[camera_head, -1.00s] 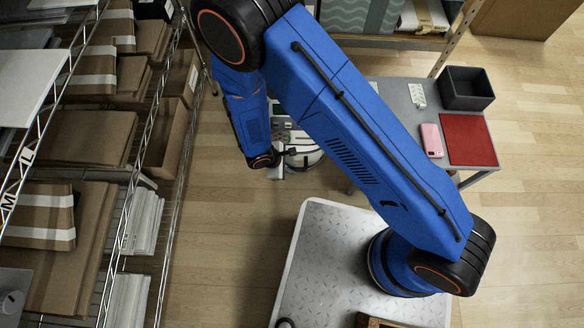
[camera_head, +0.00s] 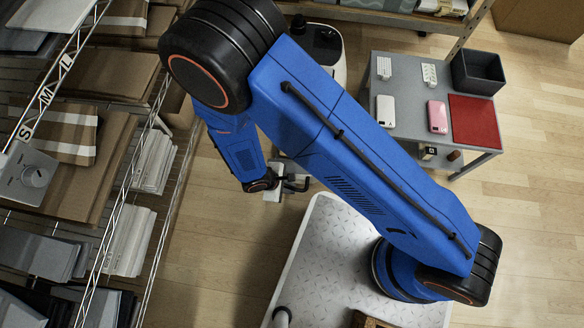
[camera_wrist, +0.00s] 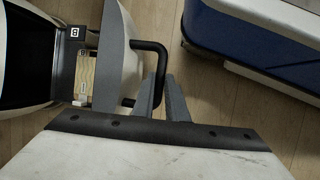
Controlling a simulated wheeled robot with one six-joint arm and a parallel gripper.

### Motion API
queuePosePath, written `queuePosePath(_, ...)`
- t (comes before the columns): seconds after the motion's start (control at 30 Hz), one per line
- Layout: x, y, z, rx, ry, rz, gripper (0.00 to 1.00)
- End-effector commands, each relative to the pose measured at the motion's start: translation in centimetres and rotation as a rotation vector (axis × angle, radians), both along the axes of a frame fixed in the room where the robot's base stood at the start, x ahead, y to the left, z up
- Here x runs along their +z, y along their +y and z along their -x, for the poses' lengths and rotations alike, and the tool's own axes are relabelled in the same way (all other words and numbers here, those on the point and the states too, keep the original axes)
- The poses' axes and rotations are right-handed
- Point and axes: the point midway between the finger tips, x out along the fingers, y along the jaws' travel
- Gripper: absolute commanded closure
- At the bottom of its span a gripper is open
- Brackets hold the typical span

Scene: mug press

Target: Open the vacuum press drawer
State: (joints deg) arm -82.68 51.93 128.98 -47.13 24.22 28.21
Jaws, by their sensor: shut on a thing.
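The vacuum press shows in the head view as a white and black body (camera_head: 322,38), mostly behind my blue arm. The drawer's pale grey front (camera_wrist: 118,50) stands out to the right of the body, with a gap between. The black drawer handle (camera_wrist: 151,46) shows on the front. The handle also shows in the head view (camera_head: 300,184).
Wire shelves with boxes (camera_head: 90,190) line the left. Wooden floor (camera_head: 215,240) lies between.

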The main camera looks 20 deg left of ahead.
Motion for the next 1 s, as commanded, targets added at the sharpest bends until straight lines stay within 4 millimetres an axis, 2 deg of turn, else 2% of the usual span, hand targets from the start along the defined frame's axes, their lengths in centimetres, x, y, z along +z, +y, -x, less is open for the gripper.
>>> queuePosePath(0.1,0.0,-0.4,1.8,0.002,0.0,0.0,1.0)
queuePosePath(0.3,0.0,-0.8,3.5,0.001,0.0,0.0,1.0)
queuePosePath(0.77,0.0,-0.9,3.9,0.0,0.0,0.0,1.0)
queuePosePath(0.8,0.0,-0.9,3.9,0.0,0.0,0.0,0.85)
queuePosePath(0.87,0.0,-0.9,3.9,0.0,0.0,0.0,0.71)
queuePosePath(1.0,0.0,-0.9,3.9,0.0,0.0,0.0,0.69)
